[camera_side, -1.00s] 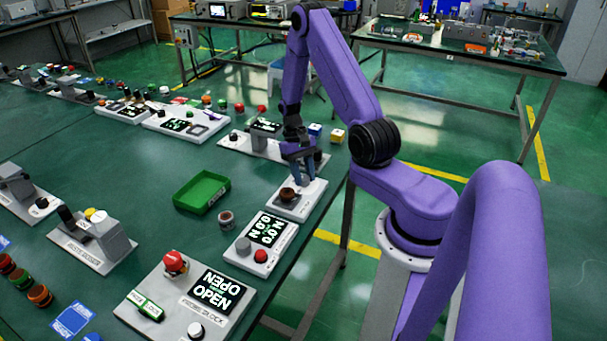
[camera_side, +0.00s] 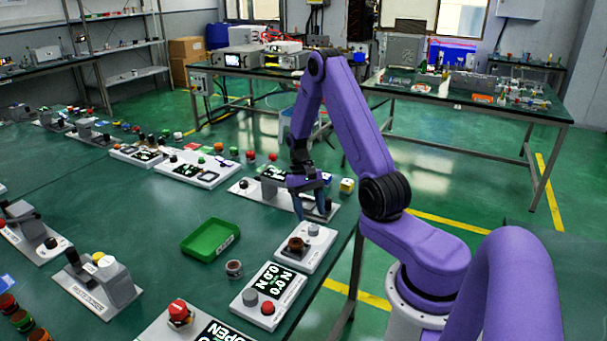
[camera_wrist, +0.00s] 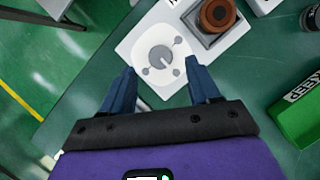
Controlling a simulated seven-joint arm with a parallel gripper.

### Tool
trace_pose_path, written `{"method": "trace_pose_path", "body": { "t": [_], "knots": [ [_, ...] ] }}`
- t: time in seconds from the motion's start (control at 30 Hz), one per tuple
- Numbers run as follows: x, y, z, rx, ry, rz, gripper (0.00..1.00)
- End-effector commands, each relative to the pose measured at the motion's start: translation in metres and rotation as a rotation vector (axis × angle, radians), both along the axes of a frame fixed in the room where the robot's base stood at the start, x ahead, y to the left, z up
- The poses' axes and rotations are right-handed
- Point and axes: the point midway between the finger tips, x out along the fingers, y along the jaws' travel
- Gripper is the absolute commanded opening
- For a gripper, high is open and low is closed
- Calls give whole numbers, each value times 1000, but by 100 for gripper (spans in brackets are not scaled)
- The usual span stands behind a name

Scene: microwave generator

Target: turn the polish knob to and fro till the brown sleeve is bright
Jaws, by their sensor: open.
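The polish station is a white plate (camera_side: 312,258) near the table's right edge in the side view. The brown sleeve (camera_side: 296,244) stands upright on a dark mount there. In the wrist view the sleeve (camera_wrist: 217,14) looks brown to reddish-brown with a dark centre. A round grey knob (camera_side: 314,230) sits on the plate's far end, beside the sleeve. In the wrist view the knob (camera_wrist: 158,52) shows a pale top with a pointer line. My gripper (camera_wrist: 161,75) is open and empty, its fingers apart and above the knob's near side, not around it.
A green tray (camera_side: 208,241) and a small round jar (camera_side: 234,269) stand left of the station. Another plate with a grey block (camera_side: 270,181) lies behind. The table edge is close on the right.

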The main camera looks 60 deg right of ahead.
Motion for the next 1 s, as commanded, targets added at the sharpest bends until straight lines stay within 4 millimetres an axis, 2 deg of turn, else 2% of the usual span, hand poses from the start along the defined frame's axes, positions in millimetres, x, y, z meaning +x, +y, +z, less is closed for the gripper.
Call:
{"method": "trace_pose_path", "body": {
  "t": [0.03,0.3,0.5,0.7,1.0],
  "knots": [
    [5,-3,11,-4,-7,0,61],
    [23,-15,64,-3,-5,0,61],
    [34,-23,97,-2,-3,0,61],
    [40,-26,115,-1,-2,0,61],
    [40,-27,118,1,1,0,61]
  ]
}}
